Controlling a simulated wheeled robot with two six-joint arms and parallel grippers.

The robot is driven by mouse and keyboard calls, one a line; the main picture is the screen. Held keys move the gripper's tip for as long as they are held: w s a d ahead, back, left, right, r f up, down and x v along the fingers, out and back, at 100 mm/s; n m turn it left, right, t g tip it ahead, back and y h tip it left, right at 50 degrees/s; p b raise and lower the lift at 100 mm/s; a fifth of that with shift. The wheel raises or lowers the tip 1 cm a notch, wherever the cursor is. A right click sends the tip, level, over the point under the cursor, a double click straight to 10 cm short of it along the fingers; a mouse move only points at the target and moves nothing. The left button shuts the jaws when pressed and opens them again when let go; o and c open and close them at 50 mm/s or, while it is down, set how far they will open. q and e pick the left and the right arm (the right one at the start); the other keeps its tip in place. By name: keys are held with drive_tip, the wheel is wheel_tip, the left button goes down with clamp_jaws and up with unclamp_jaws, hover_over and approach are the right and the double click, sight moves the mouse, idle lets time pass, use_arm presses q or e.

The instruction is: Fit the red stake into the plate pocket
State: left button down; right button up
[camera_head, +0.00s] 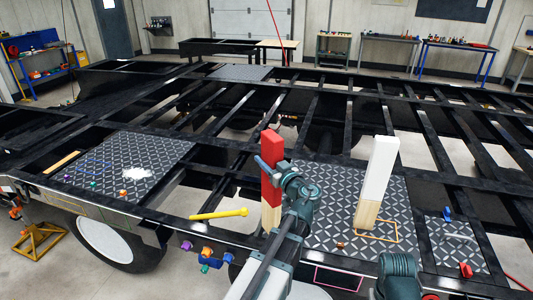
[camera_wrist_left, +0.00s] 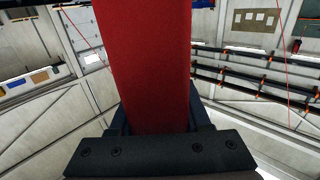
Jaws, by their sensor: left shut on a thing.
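The red stake (camera_head: 271,150) is upright in the head view, red above with a bare wood lower end (camera_head: 271,216). My left gripper (camera_head: 268,170) is shut on its red part. In the left wrist view the stake (camera_wrist_left: 150,60) rises from between the dark jaws (camera_wrist_left: 155,150). The stake's lower tip is partly hidden by my arm, so I cannot tell whether it touches anything. The patterned metal plate (camera_head: 325,215) lies behind and right of it. I cannot clearly make out an empty pocket. My right gripper is not in view.
A white stake (camera_head: 381,165) with a wood lower end stands inside an orange outline (camera_head: 398,240) on the plate. A yellow tool (camera_head: 218,214) lies left of the red stake. Open gaps lie between the black trailer beams (camera_head: 440,135). Small coloured parts are scattered along the near edge.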

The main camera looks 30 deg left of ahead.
use_arm(q)
drive_tip(key=r, duration=0.1)
hover_over(271, 189)
drive_tip(key=s, duration=0.4)
drive_tip(key=shift+w+d+f+b, duration=0.2)
drive_tip(key=shift+f+b, duration=0.25)
drive_tip(key=shift+f, duration=0.2)
drive_tip(key=shift+w+d+f+b, duration=0.1)
drive_tip(key=shift+d+f+b, duration=0.1)
drive_tip(key=shift+f+b, duration=0.35)
drive_tip(key=shift+d, duration=0.1)
